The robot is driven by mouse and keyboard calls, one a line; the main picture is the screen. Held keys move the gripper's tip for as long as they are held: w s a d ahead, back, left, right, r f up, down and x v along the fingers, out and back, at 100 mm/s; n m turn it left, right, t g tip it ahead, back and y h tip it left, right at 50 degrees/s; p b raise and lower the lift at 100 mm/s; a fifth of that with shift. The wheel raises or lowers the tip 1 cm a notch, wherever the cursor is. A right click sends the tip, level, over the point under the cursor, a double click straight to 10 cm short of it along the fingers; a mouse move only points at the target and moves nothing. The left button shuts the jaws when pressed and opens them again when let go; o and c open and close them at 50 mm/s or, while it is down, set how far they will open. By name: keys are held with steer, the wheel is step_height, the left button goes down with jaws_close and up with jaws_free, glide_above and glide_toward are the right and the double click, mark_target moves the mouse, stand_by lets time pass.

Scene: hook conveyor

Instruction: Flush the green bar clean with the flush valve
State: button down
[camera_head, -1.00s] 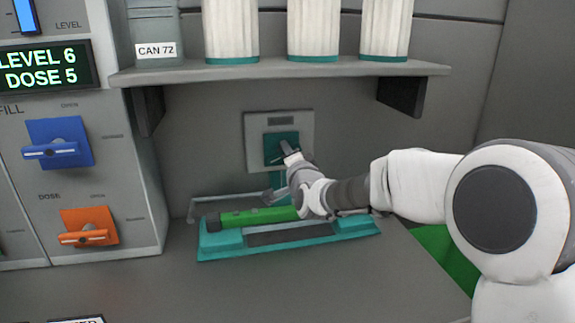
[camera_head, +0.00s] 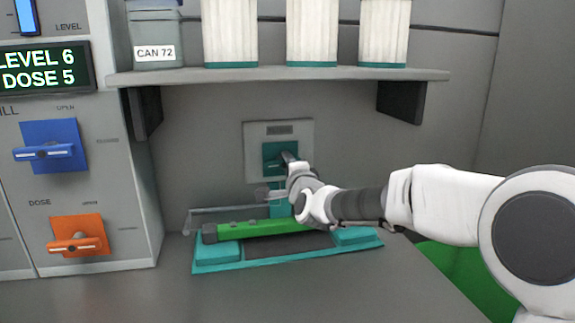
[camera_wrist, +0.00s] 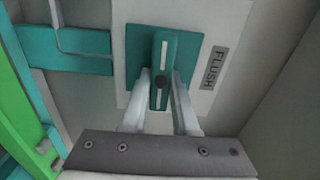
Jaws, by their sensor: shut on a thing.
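The flush valve is a teal square on a grey wall plate (camera_head: 304,140). Its teal handle (camera_wrist: 158,65) has a white stripe, and a FLUSH label is beside it in the wrist view. My gripper (camera_wrist: 163,85) is shut on the handle, one finger on each side; in the head view my gripper (camera_head: 290,160) covers most of it. The green bar (camera_head: 255,229) lies in the teal tray (camera_head: 217,253) below the valve, its right end hidden by my wrist. It also shows at the left edge of the wrist view (camera_wrist: 18,105).
A shelf (camera_head: 270,74) with white canisters and CAN 72 overhangs the valve. A panel at left carries a blue handle (camera_head: 45,151), an orange handle (camera_head: 77,245) and a display. The counter in front of the tray is clear.

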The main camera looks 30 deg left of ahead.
steer(key=c, duration=0.7)
jaws_free()
steer(key=p+v, duration=0.2)
steer(key=v, duration=1.5)
steer(key=shift+s+d+p, duration=0.15)
steer(key=shift+p, duration=0.25)
